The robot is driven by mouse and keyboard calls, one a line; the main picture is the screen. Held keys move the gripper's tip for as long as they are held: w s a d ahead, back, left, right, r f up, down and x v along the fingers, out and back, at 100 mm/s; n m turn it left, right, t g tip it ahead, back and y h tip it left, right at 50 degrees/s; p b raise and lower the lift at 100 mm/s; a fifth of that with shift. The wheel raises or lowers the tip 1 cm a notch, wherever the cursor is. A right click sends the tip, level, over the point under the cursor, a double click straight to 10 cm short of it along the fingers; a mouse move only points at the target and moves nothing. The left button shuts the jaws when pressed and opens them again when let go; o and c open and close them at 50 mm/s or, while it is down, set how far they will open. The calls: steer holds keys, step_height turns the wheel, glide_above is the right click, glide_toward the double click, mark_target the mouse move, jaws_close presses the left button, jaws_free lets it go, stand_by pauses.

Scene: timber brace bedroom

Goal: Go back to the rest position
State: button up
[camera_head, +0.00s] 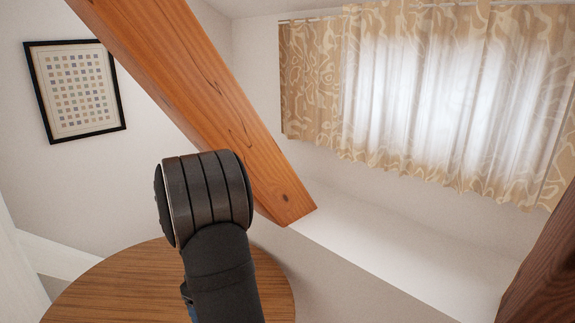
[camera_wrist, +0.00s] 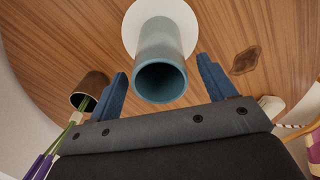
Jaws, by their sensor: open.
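My gripper (camera_wrist: 162,66) shows in the wrist view with two blue fingers spread apart. It is open, with nothing gripped. A teal cylindrical vessel (camera_wrist: 160,55) with a dark open mouth shows between and beyond the fingers, with a visible gap to each finger. It stands on a white round disc (camera_wrist: 131,28) on the wooden table (camera_wrist: 70,35). In the head view my dark arm covers part of the round table (camera_head: 110,292), and the gripper is hidden there.
In the wrist view a dark brown cup (camera_wrist: 90,84) is at left, near green and purple stems (camera_wrist: 60,140). A pale object (camera_wrist: 271,106) and a striped item (camera_wrist: 314,150) are at right. In the head view a slanted timber beam (camera_head: 190,85) passes behind my arm; a curtained window (camera_head: 430,90) is at right.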

steer(key=shift+r, duration=0.1)
stand_by(0.3)
step_height(320, 180, up, 8)
step_height(320, 180, down, 12)
steer(key=s+d+r, duration=0.1)
steer(key=d+r, duration=1)
steer(key=r, duration=0.1)
steer(key=s+a+f, duration=0.2)
steer(key=s+a, duration=0.1)
steer(key=a, duration=0.5)
steer(key=s+a+f, duration=0.3)
steer(key=s+a, duration=0.1)
steer(key=a, duration=0.5)
steer(key=s+a+f, duration=0.3)
steer(key=a, duration=0.5)
steer(key=shift+s+a, duration=0.25)
steer(key=shift+a, duration=0.1)
